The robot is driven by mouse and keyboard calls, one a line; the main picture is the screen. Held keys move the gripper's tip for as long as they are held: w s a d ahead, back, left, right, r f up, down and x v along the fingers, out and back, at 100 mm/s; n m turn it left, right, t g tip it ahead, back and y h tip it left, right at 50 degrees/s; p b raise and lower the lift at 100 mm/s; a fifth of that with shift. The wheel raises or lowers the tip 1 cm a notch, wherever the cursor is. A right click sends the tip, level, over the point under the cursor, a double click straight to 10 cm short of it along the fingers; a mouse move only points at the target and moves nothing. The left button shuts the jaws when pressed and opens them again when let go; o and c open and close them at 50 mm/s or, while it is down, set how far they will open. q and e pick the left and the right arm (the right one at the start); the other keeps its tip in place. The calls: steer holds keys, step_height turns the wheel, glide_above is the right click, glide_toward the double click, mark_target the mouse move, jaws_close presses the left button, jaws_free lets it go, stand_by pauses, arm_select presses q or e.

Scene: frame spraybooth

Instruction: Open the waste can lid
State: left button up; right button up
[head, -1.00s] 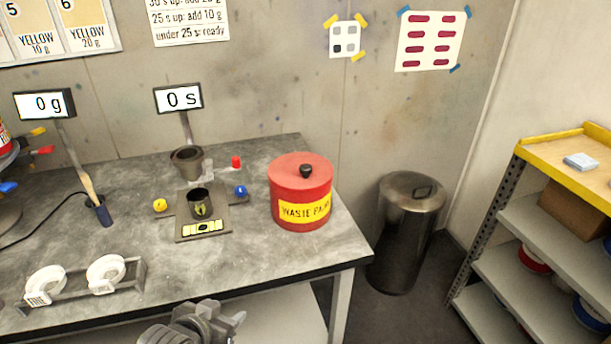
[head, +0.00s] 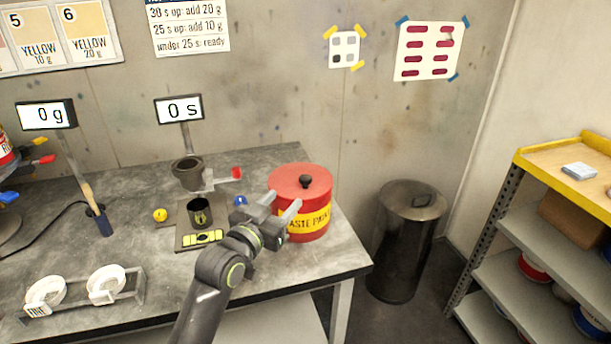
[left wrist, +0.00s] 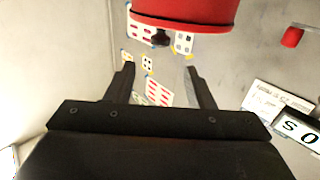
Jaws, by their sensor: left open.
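The red waste can (head: 309,226) stands upright at the right end of the bench, with a yellow "WASTE PAINT" label. Its red lid (head: 285,183) is on, with a black knob (head: 305,181) in the middle. My left gripper (head: 283,201) is open and empty in front of the can, its fingers overlapping the can's left side in the head view. In the left wrist view the can (left wrist: 185,8) appears upside down at the top, with the knob (left wrist: 161,38) beyond the open fingers (left wrist: 159,70). I cannot tell whether they touch the can. My right gripper is out of view.
A dark cup (head: 200,213) stands on a small scale left of the can, beneath a funnel cup (head: 188,172). A red valve handle (head: 229,174) is near my gripper. A metal bin (head: 402,250) stands on the floor to the right, beside a shelf (head: 535,225).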

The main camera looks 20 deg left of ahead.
mark_target(303, 180)
arm_select(q)
steer(key=w, duration=0.3)
steer(key=w+d+p, duration=0.1)
steer(key=w, duration=0.3)
steer(key=w+d, duration=0.1)
steer(key=w, duration=0.3)
steer(key=shift+w+d, duration=0.1)
jaws_close()
